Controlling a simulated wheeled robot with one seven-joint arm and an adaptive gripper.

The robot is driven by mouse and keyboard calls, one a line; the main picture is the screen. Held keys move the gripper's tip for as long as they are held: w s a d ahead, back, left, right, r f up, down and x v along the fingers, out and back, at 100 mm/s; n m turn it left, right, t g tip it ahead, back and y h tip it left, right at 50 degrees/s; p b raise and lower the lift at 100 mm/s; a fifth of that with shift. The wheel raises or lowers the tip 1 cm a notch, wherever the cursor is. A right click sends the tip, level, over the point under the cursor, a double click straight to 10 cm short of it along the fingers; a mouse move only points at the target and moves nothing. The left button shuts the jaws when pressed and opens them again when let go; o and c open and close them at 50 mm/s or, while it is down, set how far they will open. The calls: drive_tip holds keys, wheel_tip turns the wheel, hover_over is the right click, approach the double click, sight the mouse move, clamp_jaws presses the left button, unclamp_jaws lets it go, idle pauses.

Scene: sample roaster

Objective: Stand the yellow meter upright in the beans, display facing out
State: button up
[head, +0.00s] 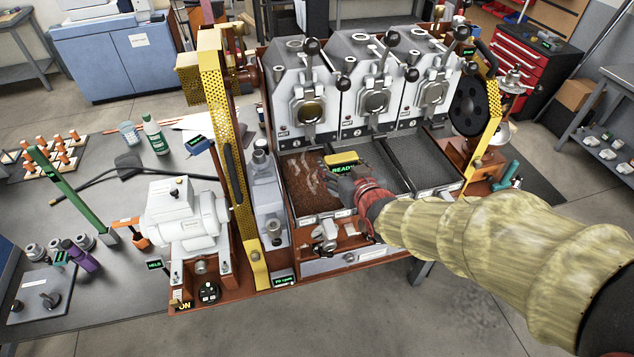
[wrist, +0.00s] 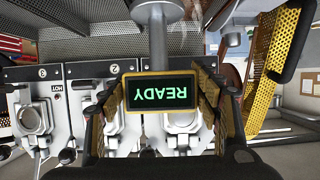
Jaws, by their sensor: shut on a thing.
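The yellow meter (head: 343,158) shows in the head view at the right side of the left cooling tray, with its green READY display on the front. In the wrist view the meter (wrist: 162,92) sits between my fingers. Its display faces the camera and reads upside down in that picture. A grey stem shows beyond it. My gripper (head: 352,186) is shut on the meter. The brown beans (head: 308,186) lie in the left tray. The stem's lower end is hidden in the head view, so I cannot tell whether it touches the beans.
Three roaster drums (head: 375,95) stand right behind the trays. The middle tray (head: 388,160) and right tray (head: 420,150) look empty. A yellow perforated guard (head: 222,130) rises left of the bean tray. A grey table (head: 110,270) with tools and a white motor (head: 185,215) lies further left.

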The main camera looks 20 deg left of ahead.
drive_tip(key=shift+w+a+f+b, duration=0.15)
drive_tip(key=shift+w+a+f, duration=0.15)
drive_tip(key=shift+a+f, duration=1.05)
drive_tip(key=shift+w+a+f+b, duration=0.25)
drive_tip(key=shift+a+f, duration=0.55)
drive_tip(key=shift+f, duration=1.05)
drive_tip(key=shift+w+a+f+b, duration=0.1)
drive_tip(key=shift+w+a+f, duration=0.25)
drive_tip(key=shift+a+f, duration=1)
drive_tip(key=shift+d+f, duration=0.3)
drive_tip(key=shift+f, duration=0.15)
drive_tip(key=o, duration=1.7)
drive_tip(key=shift+o, duration=0.2)
drive_tip(key=shift+r, duration=0.25)
drive_tip(key=v, duration=1.2)
drive_tip(key=shift+f+p, duration=0.15)
drive_tip(key=shift+p, duration=0.25)
